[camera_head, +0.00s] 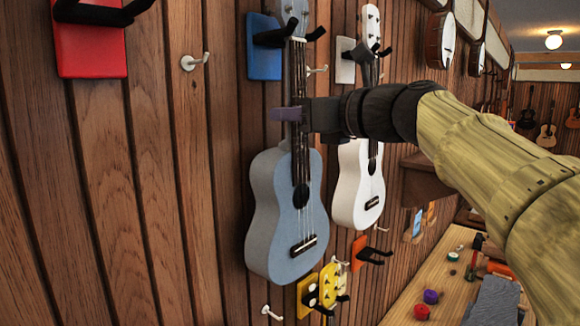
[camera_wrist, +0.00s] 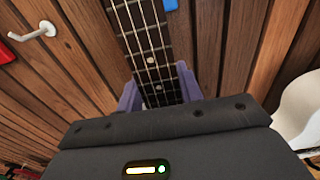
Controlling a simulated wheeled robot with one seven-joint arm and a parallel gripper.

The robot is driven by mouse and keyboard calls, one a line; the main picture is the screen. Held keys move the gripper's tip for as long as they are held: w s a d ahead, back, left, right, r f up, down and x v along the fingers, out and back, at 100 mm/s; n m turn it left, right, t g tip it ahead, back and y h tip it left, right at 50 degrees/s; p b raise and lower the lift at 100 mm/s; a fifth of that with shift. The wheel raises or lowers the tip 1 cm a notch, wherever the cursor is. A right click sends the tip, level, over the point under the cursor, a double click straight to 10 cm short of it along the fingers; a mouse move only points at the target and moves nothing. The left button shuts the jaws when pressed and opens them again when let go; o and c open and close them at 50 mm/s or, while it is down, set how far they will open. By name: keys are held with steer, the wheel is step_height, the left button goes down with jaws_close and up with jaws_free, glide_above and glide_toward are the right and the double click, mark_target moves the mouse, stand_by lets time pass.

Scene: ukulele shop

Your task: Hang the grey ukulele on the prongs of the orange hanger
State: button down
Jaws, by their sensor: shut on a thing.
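The grey ukulele (camera_head: 284,222), bluish-grey in this light, is upright against the wood wall. Its neck is at the black prongs of the blue hanger (camera_head: 262,60), with the head above them. I cannot tell whether the prongs bear its weight. My gripper (camera_head: 289,114) is shut on the neck, below the prongs. In the wrist view, the purple fingers (camera_wrist: 161,95) stand on both sides of the fretted neck (camera_wrist: 143,40). The orange hanger (camera_head: 360,252) is lower right, below the white ukulele's body, and its black prongs look empty.
A white ukulele (camera_head: 357,185) hangs close on the right at a white hanger (camera_head: 345,60). A yellow hanger (camera_head: 307,293) with a yellow ukulele head (camera_head: 328,285) is below. A red hanger (camera_head: 90,45) and white hook (camera_head: 194,62) are left. A cluttered bench (camera_head: 405,318) is lower right.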

steer(key=shift+r, duration=0.15)
stand_by(0.4)
steer(key=shift+r+p, duration=1.3)
steer(key=shift+p, duration=0.05)
steer(key=shift+s+d, duration=0.1)
steer(key=shift+d, duration=0.05)
steer(key=shift+b+v, duration=0.5)
steer(key=shift+v, duration=1.9)
steer(key=shift+f, duration=0.15)
steer(key=v, duration=0.6)
steer(key=shift+f, duration=0.1)
stand_by(0.6)
